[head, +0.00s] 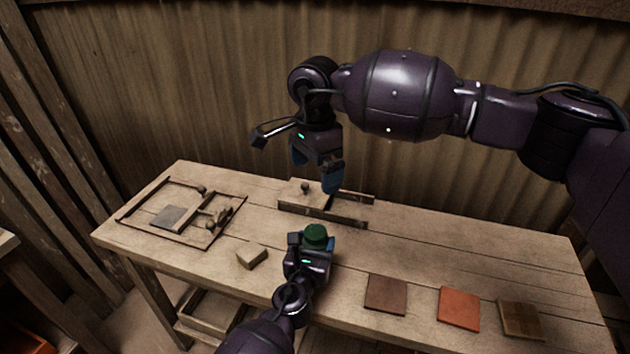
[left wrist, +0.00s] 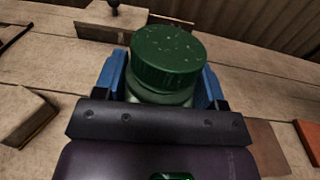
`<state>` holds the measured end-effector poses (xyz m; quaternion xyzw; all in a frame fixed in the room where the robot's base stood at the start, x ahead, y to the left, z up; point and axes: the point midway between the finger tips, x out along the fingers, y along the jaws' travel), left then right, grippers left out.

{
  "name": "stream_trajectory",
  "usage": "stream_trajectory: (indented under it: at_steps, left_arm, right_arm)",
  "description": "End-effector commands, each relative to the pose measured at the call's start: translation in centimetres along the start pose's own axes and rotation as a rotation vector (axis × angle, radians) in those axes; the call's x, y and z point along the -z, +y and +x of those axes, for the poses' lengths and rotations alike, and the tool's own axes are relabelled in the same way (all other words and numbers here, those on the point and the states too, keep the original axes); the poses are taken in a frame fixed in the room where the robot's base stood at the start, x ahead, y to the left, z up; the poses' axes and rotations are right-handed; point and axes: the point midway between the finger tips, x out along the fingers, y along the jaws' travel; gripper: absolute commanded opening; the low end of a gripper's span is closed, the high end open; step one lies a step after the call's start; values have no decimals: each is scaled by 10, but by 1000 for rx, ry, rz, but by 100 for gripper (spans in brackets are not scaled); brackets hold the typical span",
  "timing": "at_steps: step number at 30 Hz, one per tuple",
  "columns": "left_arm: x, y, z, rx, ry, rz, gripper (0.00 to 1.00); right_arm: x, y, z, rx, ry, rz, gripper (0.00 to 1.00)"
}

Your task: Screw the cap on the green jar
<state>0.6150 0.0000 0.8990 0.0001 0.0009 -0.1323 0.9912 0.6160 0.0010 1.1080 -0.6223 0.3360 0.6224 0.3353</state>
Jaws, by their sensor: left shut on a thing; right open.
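The green jar shows in the left wrist view as a paler green neck and shoulder (left wrist: 160,97) under a dark green cap (left wrist: 168,52). The cap (head: 315,232) sits on top of the jar; how tightly it is screwed I cannot tell. My left gripper (head: 312,246) is shut on the jar, with its blue fingers on either side below the cap. My right gripper (head: 314,170) is open and empty, with its blue fingers spread above the back of the table, behind the jar and higher. The lower part of the jar is hidden by my left gripper.
A wooden bench (head: 420,255) carries a dark frame with a grey tile (head: 172,217), a wooden block (head: 251,256) and a wooden fixture (head: 345,211) with a knob. Brown (head: 386,294), orange (head: 459,309) and patterned (head: 521,320) tiles lie front right. The bench's back right is clear.

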Motion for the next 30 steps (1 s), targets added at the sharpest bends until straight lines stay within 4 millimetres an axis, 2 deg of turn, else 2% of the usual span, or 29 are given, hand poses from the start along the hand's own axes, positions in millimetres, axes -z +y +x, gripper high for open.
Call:
stream_trajectory:
  at_steps: [10,11,16,25,30]
  left_arm:
    - [-1,0,0,0,-3,0,0]
    - [-2,0,0,0,-3,0,69]
    - [-1,0,0,0,-2,0,94]
    - [0,0,-1,0,0,0,94]
    - [0,1,-15,0,0,1,94]
  right_arm:
    - [0,0,-3,0,-1,0,100]
    - [0,0,-3,0,-1,0,100]
    - [0,0,-3,0,-1,0,100]
    - [0,0,-3,0,0,0,100]
    - [0,0,-8,3,1,0,100]
